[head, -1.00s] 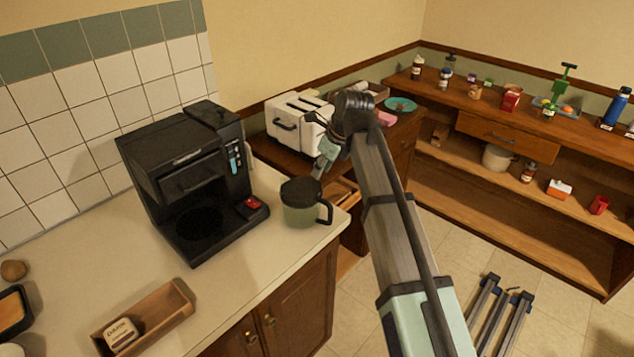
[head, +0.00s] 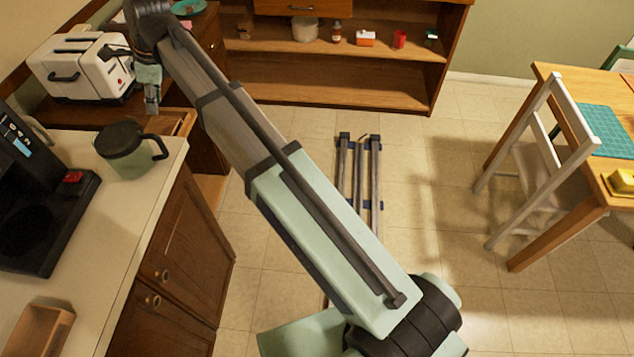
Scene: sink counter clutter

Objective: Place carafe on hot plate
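The carafe (head: 128,158), greenish and see-through with a black lid and black handle, stands upright on the counter near its right edge. The black coffee maker (head: 22,165) is at the left, partly cut off by the picture edge. Its round dark hot plate (head: 32,222) is bare. My gripper (head: 152,104) hangs behind and slightly right of the carafe, apart from it, over the lower wooden surface. Its fingers are small and seen edge-on, so their opening is unclear. I see nothing held in it.
A white toaster (head: 82,68) stands behind the carafe, close to my gripper. A wooden box (head: 38,330) lies on the front counter. An open drawer (head: 182,122) is beyond the counter's edge. A white chair (head: 545,150) and table (head: 560,225) stand at right, with floor between.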

